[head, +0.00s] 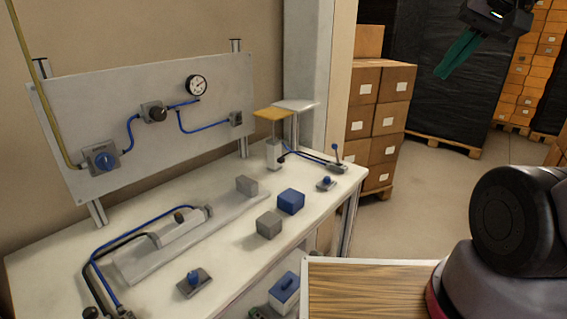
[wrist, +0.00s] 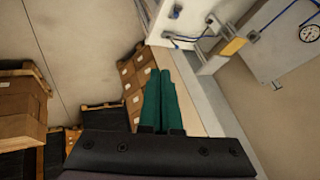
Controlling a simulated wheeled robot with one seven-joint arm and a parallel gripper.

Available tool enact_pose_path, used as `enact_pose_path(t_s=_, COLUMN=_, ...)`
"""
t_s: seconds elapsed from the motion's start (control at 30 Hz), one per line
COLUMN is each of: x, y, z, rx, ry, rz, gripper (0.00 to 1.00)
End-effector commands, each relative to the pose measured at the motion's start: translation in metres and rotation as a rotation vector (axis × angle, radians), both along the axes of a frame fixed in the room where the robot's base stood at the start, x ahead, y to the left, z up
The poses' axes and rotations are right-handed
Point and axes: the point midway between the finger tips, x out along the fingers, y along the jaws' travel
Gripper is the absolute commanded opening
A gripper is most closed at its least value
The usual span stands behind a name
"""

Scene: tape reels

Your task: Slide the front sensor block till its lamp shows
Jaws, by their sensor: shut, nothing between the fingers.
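On the white workbench (head: 340,192) a grey cylinder unit (head: 183,232) lies along a light grey base plate (head: 130,269). A grey block (head: 247,185) stands at the plate's far end. A small brownish knob-like part (head: 180,216) sits on the cylinder's side, and a dark fitting is at its near end. Which small part is the front sensor block I cannot tell, and I make out no lit lamp. My gripper (head: 441,74), with teal fingers, is up at the upper right, well away from the bench. In the wrist view its fingers (wrist: 159,72) are together and empty.
A blue cube (head: 291,201) and a grey cube (head: 269,224) stand right of the plate. A blue-knobbed valve (head: 194,282) is in front, a lever valve (head: 337,162) at the right. Hoses cross the bench's left end. A panel (head: 80,110) with gauge stands behind. Stacked cartons (head: 379,110) stand beyond.

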Motion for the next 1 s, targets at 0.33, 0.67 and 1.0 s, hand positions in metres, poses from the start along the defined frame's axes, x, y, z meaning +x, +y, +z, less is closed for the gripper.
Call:
enact_pose_path(t_s=0.33, x=0.022, y=0.047, z=-0.028, rx=0.221, ry=0.194, rz=0.000, gripper=0.57)
enact_pose_path(t_s=0.67, x=0.080, y=0.152, z=-0.076, rx=0.741, ry=0.600, rz=-0.125, gripper=0.57)
enact_pose_path(t_s=1.0, x=0.167, y=0.222, z=-0.149, rx=1.221, ry=0.884, rz=-0.466, gripper=0.57)
